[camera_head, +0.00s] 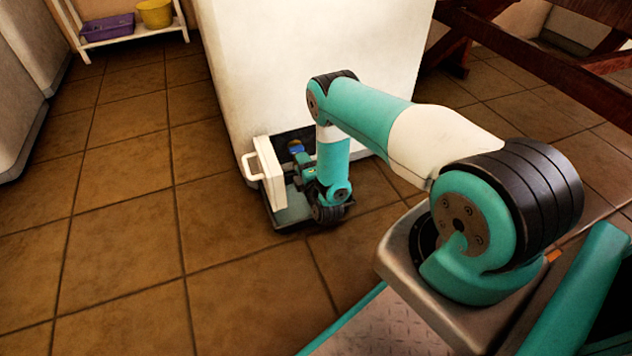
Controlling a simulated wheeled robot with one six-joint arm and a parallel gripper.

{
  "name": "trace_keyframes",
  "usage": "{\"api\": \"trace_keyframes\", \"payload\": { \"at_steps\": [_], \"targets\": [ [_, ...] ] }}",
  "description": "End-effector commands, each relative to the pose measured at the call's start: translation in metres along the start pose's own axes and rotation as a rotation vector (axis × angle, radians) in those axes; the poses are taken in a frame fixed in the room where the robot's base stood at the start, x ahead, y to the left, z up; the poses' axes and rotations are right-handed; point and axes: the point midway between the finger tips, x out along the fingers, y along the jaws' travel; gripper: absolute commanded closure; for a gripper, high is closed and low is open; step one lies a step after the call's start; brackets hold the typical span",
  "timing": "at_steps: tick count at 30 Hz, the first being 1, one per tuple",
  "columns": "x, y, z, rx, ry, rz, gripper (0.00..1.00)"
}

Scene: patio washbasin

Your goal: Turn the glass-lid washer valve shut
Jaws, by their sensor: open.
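A small blue part (296,147), which looks like the valve knob, shows inside a dark recess low in the front of a white cabinet (310,60). My arm reaches down to the recess, and my gripper (301,165) is just in front of and below the blue part, small in the picture. The gripper is open, with nothing seen between its jaws. I cannot tell whether it touches the knob. My wrist hides the right side of the recess. The knob's turn angle is too small to read.
A white panel with a handle (250,166) stands open at the recess's left. A dark-edged, greenish flat tray or lid (291,214) lies low beneath my wrist. A shelf (133,32) with purple and yellow tubs is far left. Dark red wooden beams (540,62) stand right. Tiled floor left is clear.

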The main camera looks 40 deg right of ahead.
Motion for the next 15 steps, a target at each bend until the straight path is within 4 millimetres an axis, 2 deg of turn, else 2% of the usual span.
{"api": "trace_keyframes", "payload": {
  "at_steps": [1, 7, 15],
  "targets": [
    [-0.015, 0.006, -0.001, -0.001, 0.002, -0.008, 0.58],
    [-0.068, 0.005, 0.000, 0.000, 0.001, -0.006, 0.58],
    [-0.101, 0.008, 0.000, -0.001, 0.000, -0.002, 0.58]
  ]
}}
